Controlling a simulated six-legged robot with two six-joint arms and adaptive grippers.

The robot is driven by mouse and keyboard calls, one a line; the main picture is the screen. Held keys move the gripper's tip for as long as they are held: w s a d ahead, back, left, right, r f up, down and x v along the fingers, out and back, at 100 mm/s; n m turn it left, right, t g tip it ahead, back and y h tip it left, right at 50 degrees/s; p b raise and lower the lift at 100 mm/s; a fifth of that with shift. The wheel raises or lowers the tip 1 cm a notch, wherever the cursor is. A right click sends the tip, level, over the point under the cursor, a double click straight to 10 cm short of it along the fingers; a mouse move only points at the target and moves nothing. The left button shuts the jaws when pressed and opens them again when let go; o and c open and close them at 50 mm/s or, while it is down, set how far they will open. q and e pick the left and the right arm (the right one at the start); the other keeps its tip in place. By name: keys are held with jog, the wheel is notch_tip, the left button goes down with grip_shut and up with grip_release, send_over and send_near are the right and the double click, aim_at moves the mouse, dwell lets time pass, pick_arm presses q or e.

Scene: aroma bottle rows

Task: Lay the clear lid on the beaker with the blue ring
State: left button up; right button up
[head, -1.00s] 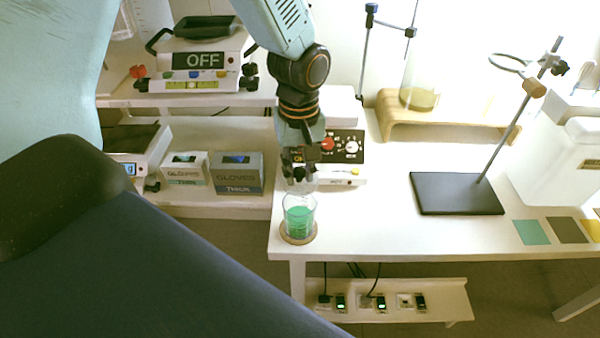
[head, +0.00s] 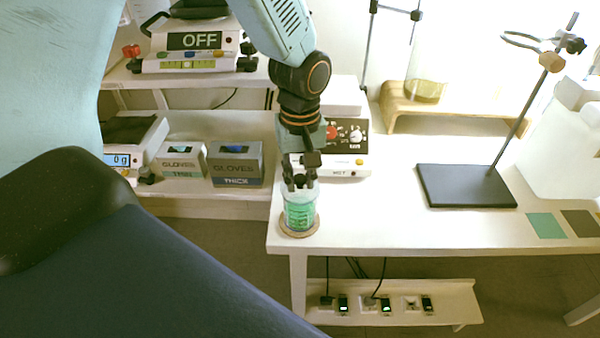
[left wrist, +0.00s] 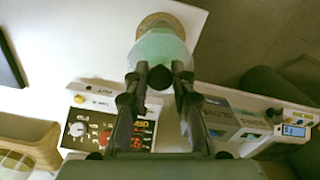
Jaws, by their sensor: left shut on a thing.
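My left gripper (head: 300,184) points straight down over the beaker (head: 299,214) at the table's left front corner. The beaker is clear, holds green liquid and stands upright on a round cork coaster (head: 287,232). In the left wrist view, my left fingers (left wrist: 157,76) are shut on the dark round knob (left wrist: 160,77) of the clear lid (left wrist: 158,46). The lid is at the beaker's mouth, seen through from above; I cannot tell whether it touches the rim. A blue ring on the beaker cannot be made out clearly. My right gripper is not in view.
A hotplate device (head: 345,150) with knobs stands close behind the beaker. A retort stand (head: 466,186) and a wooden rack (head: 460,118) are to the right. Glove boxes (head: 236,163) and a scale (head: 130,150) sit on the left shelf. The table's middle front is clear.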

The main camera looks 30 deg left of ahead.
pick_arm(q)
jog(key=shift+f, duration=0.35)
jog(key=shift+r, duration=0.1)
jog(key=o, duration=0.5)
jog(key=shift+s, duration=0.1)
jog(key=o, duration=0.5)
jog(key=shift+r, duration=0.1)
notch_tip(320, 180, up, 12)
jog(key=shift+f, duration=0.1)
